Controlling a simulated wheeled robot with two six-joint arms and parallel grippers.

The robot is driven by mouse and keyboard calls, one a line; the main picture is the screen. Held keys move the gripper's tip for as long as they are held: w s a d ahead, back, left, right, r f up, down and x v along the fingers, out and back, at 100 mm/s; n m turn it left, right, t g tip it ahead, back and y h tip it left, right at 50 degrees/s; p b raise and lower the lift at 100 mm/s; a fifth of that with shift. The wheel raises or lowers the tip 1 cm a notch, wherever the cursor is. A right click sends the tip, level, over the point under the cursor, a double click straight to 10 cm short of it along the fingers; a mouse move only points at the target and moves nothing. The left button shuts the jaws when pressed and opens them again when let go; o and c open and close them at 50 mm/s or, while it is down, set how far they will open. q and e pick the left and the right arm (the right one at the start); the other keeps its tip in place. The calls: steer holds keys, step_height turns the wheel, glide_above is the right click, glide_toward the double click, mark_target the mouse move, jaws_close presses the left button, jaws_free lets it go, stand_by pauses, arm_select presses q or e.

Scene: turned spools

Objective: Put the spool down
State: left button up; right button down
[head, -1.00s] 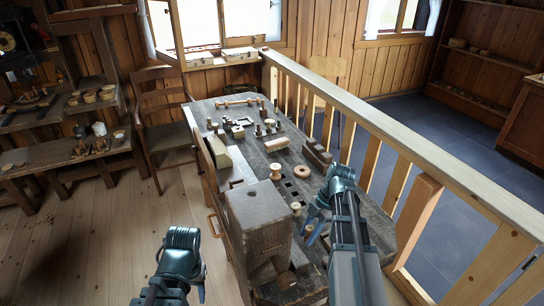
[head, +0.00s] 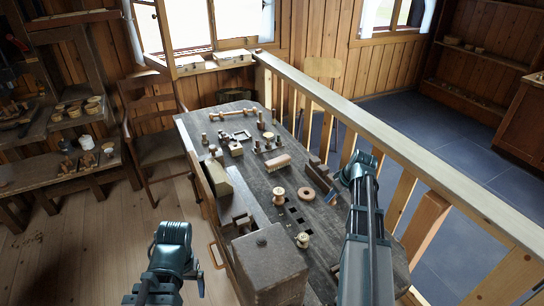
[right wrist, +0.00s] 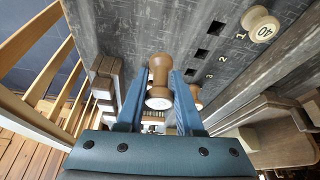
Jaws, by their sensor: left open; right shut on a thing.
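A brown wooden spool with a pale end (right wrist: 160,68) is held between the two blue fingers of my right gripper (right wrist: 158,84). Whether the spool touches the bench is unclear. A pale spool (head: 279,195) and another pale spool (head: 303,240) stand by the square holes. A pale spool marked 40 (right wrist: 262,22) shows in the right wrist view. My left gripper (head: 196,278) is open and empty, left of the bench.
A big grey-brown block (head: 262,262) stands at the bench's near end. A wooden railing (head: 385,145) runs along the right side.

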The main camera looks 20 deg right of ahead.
steer(key=w+d+m, duration=0.1)
steer(key=d, duration=0.1)
arm_select(q)
steer(key=f+b, duration=0.4)
steer(key=w+f+b, duration=0.1)
steer(key=b, duration=0.1)
steer(key=shift+f, duration=0.4)
arm_select(e)
glide_above(327, 214)
steer(key=s, duration=0.2)
steer(key=f, duration=0.5)
steer(key=shift+w+d+f, duration=0.1)
steer(key=shift+w+f, duration=0.15)
steer(key=shift+f, duration=0.15)
arm_select(q)
steer(key=shift+s+f, duration=0.1)
step_height(327, 214, down, 4)
steer(key=b, duration=0.4)
steer(key=shift+r, duration=0.25)
arm_select(e)
step_height(327, 214, down, 4)
steer(key=shift+r, duration=0.15)
arm_select(q)
steer(key=shift+f, duration=0.1)
arm_select(e)
steer(key=c, duration=0.6)
jaws_free()
steer(key=shift+o, duration=0.2)
